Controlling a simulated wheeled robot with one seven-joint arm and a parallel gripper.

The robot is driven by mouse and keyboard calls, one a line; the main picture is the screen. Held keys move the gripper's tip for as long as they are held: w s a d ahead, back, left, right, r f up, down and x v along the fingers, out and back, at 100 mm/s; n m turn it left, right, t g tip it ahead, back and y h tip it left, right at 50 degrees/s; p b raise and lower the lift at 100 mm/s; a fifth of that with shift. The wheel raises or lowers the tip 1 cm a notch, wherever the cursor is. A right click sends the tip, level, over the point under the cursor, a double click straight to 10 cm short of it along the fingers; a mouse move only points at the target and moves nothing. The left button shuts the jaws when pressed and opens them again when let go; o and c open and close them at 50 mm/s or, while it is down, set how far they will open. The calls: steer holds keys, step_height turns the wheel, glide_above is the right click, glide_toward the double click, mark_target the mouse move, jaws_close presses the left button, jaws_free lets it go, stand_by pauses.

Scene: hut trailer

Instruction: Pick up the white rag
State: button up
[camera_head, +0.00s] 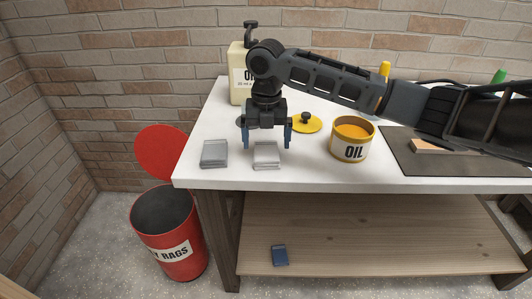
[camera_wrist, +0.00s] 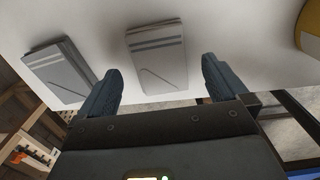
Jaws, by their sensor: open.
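Two folded rags lie side by side near the front edge of the white tabletop. The whiter rag (camera_head: 266,156) is on the right, and a greyer rag (camera_head: 214,153) is on the left. My gripper (camera_head: 267,144) is open, pointing down over the white rag. In the wrist view the white rag (camera_wrist: 157,58) lies ahead between the two fingers (camera_wrist: 158,88), apart from them as far as I can tell. The grey rag (camera_wrist: 60,72) is to the left, outside the left finger.
An open yellow oil can (camera_head: 352,139) stands right of the rags, with its yellow lid (camera_head: 306,123) behind. A cream oil jug (camera_head: 238,80) stands at the back. A dark mat (camera_head: 412,164) lies at right. A red rag bin (camera_head: 170,233) stands on the floor. A blue item (camera_head: 280,255) lies on the lower shelf (camera_head: 375,245).

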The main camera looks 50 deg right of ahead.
steer(key=shift+f, duration=1.2)
steer(key=shift+c, duration=0.5)
steer(key=c, duration=1)
steer(key=shift+r, duration=0.55)
step_height(320, 180, up, 2)
steer(key=shift+r+b, duration=0.25)
steer(key=shift+b, duration=0.15)
steer(key=s+d+r+b, duration=0.2)
steer(key=s+d+r, duration=0.4)
steer(key=d, duration=0.3)
steer(key=shift+s+d+r, duration=0.25)
steer(key=shift+d+r, duration=0.05)
steer(key=shift+r, duration=0.4)
